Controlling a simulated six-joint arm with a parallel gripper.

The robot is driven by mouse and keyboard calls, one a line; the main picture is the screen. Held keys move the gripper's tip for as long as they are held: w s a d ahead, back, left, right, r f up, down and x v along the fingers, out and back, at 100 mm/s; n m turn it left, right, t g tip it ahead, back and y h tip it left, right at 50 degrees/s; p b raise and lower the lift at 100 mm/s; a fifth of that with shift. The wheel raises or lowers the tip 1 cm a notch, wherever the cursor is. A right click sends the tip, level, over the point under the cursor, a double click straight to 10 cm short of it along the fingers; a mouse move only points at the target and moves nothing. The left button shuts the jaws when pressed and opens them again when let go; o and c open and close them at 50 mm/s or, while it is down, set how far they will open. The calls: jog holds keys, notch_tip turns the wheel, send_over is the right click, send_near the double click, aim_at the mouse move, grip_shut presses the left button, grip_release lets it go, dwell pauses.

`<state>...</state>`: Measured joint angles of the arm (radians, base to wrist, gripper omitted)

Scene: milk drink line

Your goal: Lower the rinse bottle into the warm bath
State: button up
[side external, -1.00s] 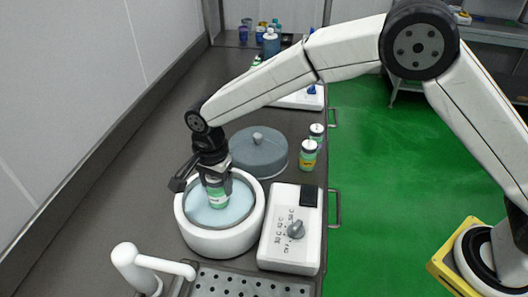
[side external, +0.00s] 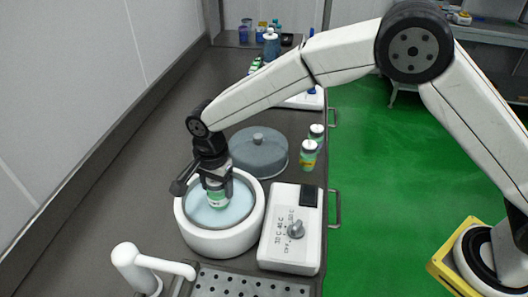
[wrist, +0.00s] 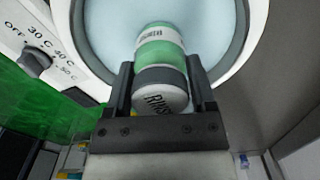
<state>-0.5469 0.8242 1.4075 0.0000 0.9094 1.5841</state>
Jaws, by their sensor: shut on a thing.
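The rinse bottle (side external: 217,196) has a green label, a grey band and a white cap end marked "RINSE" in the wrist view (wrist: 160,88). My gripper (side external: 215,178) is shut on it, with one finger on each side of its upper part. The warm bath (side external: 222,239) is a white round tub with a grey inner rim and pale blue water. The bottle hangs nearly upright inside the rim outline, over or in the water. Whether its lower end is under the surface is unclear. My gripper also shows in the wrist view (wrist: 160,90).
A white control box (side external: 291,253) with a temperature knob stands right of the bath. A grey domed lid (side external: 259,155) lies behind it. Two small bottles (side external: 309,155) stand near the counter's right edge. A white tap (side external: 135,264) and perforated drain (side external: 240,284) are in front.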

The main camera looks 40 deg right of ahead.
jog(key=shift+f, duration=1.45)
dwell(1.4)
jog(key=o, duration=1.3)
